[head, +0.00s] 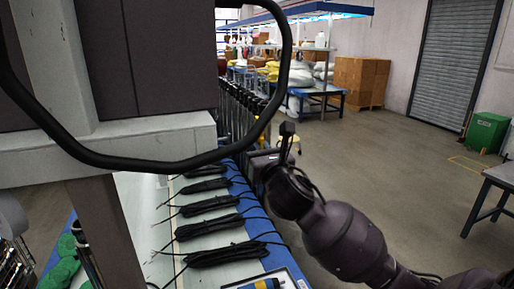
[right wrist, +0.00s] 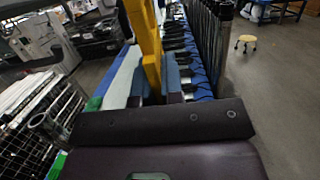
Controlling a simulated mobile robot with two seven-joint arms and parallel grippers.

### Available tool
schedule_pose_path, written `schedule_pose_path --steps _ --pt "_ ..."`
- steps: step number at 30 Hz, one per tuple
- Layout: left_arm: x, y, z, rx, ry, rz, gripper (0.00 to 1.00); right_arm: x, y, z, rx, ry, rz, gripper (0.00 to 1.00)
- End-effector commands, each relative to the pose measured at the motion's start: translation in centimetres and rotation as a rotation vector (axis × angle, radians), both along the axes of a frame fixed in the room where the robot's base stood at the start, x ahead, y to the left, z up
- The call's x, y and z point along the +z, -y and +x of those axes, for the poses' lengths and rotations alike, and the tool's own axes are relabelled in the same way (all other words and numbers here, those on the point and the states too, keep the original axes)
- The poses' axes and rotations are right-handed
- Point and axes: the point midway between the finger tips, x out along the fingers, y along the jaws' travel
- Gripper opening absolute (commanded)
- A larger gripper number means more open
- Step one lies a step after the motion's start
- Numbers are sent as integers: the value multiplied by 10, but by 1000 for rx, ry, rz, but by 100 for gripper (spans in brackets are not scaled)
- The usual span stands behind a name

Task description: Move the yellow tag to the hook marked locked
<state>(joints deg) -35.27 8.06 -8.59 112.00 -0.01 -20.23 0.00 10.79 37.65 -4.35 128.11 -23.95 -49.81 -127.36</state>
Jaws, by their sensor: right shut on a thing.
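A long yellow piece, which looks like the yellow tag (right wrist: 149,50), stands up between the fingers of my right gripper (right wrist: 156,88) in the right wrist view. That gripper is shut on it. No hook marked locked can be made out in either view. My left gripper is not in view.
Several black cable bundles (head: 210,205) lie on the bench (head: 135,195). A grey post and beam with a thick black loop (head: 150,160) stand close at the left. A row of dark upright rods (head: 240,110) runs behind. Open floor (head: 370,140) lies right, with a yellow stool (right wrist: 245,39).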

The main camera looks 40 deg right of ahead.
Motion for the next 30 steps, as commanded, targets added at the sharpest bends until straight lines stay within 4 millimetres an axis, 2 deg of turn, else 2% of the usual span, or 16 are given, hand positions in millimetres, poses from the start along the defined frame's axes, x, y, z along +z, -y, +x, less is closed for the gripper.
schedule_pose_path --steps 11,30 --pt "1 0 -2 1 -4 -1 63 0 -1 0 -21 6 -2 0" --pt "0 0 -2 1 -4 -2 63 -3 -31 8 -19 5 1 0"
